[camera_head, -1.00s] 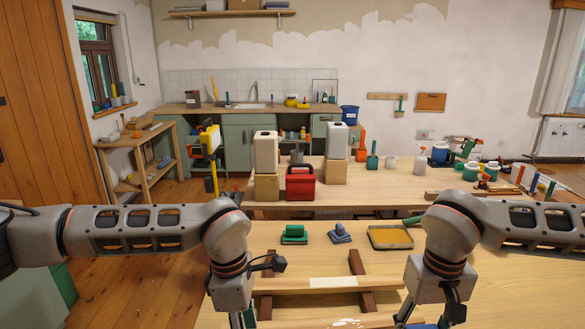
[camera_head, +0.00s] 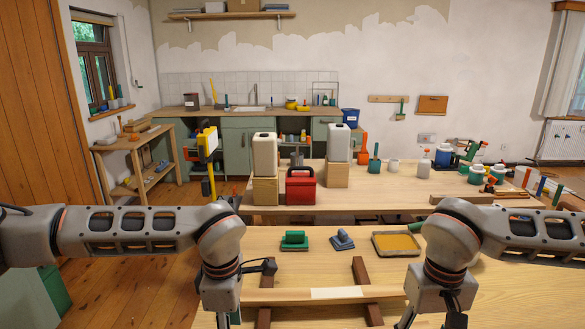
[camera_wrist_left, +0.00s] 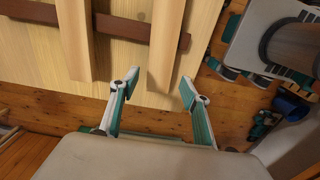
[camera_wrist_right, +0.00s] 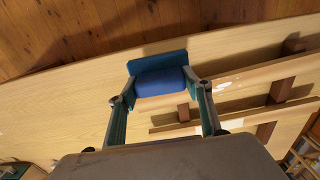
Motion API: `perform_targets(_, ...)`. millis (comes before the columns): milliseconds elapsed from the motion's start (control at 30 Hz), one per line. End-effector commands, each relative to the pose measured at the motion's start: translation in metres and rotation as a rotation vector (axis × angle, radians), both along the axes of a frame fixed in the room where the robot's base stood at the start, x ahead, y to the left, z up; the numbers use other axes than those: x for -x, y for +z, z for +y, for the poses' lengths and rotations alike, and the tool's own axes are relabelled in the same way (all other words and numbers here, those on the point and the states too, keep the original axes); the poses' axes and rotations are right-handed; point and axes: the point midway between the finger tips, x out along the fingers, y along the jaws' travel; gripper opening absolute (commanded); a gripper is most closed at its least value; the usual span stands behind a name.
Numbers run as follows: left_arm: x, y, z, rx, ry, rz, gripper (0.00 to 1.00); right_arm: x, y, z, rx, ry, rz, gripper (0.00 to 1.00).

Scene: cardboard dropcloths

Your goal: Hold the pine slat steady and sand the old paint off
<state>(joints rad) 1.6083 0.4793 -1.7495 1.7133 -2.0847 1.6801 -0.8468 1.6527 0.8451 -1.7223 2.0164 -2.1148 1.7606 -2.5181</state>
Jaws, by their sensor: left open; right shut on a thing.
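One pine slat (camera_head: 280,295) with a pale patch lies across two dark brown bearers. A second slat (camera_wrist_left: 175,30), nearer my body, shows in the wrist views; in the right wrist view (camera_wrist_right: 265,70) it has whitish paint marks. My left gripper (camera_wrist_left: 159,82) is open, its fingertips either side of this nearer slat's end, with no clear grip. My right gripper (camera_wrist_right: 160,85) is shut on a blue sanding block (camera_wrist_right: 160,82) by that slat's other end. I cannot tell whether the block touches the slat. Both gripper tips are cut off in the head view.
A green block with a handle (camera_head: 294,240), a blue-grey block (camera_head: 342,241) and a tray of yellowish material (camera_head: 397,244) stand behind the slats. A dark bearer (camera_head: 361,275) lies under the slats. A second table (camera_head: 400,190) holds canisters, a red box and pots.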

Motion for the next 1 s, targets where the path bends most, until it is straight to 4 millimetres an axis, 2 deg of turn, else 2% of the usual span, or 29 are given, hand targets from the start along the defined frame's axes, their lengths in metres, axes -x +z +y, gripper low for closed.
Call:
perform_targets(33,0.001,-0.009,0.000,0.000,0.000,0.003,0.47,0.000,-0.007,0.000,0.000,0.000,0.004,0.32)
perform_targets(133,0.001,-0.018,0.000,0.000,0.000,0.003,0.47,0.000,-0.015,0.000,0.000,0.000,0.009,0.32)
perform_targets(600,0.000,-0.057,0.000,0.001,-0.001,0.002,0.47,0.002,-0.038,0.000,0.000,0.000,0.025,0.32)
perform_targets(1000,0.000,-0.064,0.000,0.000,0.000,0.000,0.47,0.002,-0.042,0.000,0.000,0.000,0.028,0.32)
